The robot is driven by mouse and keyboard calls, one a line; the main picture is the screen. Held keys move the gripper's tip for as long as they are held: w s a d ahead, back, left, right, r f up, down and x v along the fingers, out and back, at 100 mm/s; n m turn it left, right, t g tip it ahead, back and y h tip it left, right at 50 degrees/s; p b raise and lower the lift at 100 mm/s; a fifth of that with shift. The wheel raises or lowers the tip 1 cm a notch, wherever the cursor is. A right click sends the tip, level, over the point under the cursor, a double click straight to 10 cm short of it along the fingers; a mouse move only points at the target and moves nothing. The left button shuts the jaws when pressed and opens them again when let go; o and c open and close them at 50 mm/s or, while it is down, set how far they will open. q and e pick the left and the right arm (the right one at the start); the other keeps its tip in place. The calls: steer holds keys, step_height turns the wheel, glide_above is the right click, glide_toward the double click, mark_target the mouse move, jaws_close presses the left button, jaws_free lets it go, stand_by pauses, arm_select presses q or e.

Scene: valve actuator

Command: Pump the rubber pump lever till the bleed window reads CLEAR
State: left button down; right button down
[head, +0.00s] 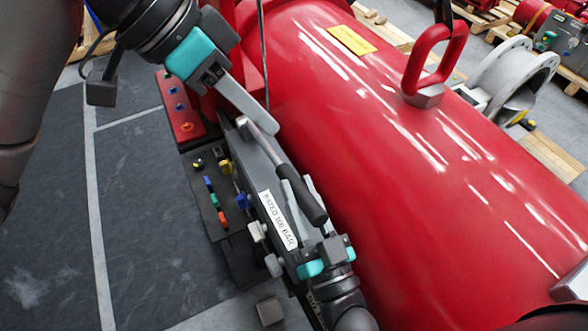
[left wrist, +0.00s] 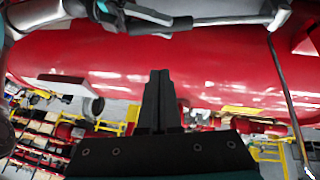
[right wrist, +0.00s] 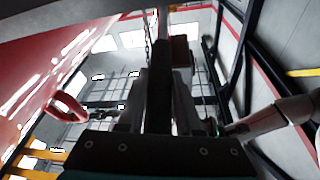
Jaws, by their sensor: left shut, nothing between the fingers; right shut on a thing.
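The pump lever is a grey rod (head: 272,153) with a black rubber grip (head: 309,205), sloping down to the right along the pump body beside the red cylinder. My right gripper (head: 301,189) comes from below with its fingers on either side of the grip, shut on it. In the right wrist view the dark grip (right wrist: 159,85) stands between the two fingers. My left gripper (head: 268,124) is shut and empty, close to the upper end of the rod. Its closed fingers also show in the left wrist view (left wrist: 159,92). I cannot make out the bleed window or its reading.
A black panel (head: 205,195) with coloured valve knobs and a red strip with buttons (head: 178,105) lie left of the pump. A white label (head: 278,219) mentions BAR. The large red cylinder (head: 400,150) fills the right. Dark floor (head: 140,220) is clear at left.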

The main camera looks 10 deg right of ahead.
arm_select(q)
glide_above(302, 189)
steer(key=w, duration=0.2)
steer(key=f, duration=0.7)
steer(key=shift+s+a+f, duration=0.1)
steer(key=shift+s+f, duration=0.1)
steer(key=shift+f, duration=0.05)
steer(key=shift+s+a+f, duration=0.15)
steer(key=shift+f, duration=0.45)
steer(key=shift+s+a+f, duration=0.15)
steer(key=shift+f, duration=0.45)
steer(key=shift+s+a+f, duration=0.15)
steer(key=shift+f, duration=0.5)
steer(key=shift+s+f, duration=0.35)
steer(key=shift+f, duration=0.55)
arm_select(e)
steer(key=shift+r, duration=0.1)
steer(key=c, duration=0.9)
jaws_free()
steer(key=o, duration=0.3)
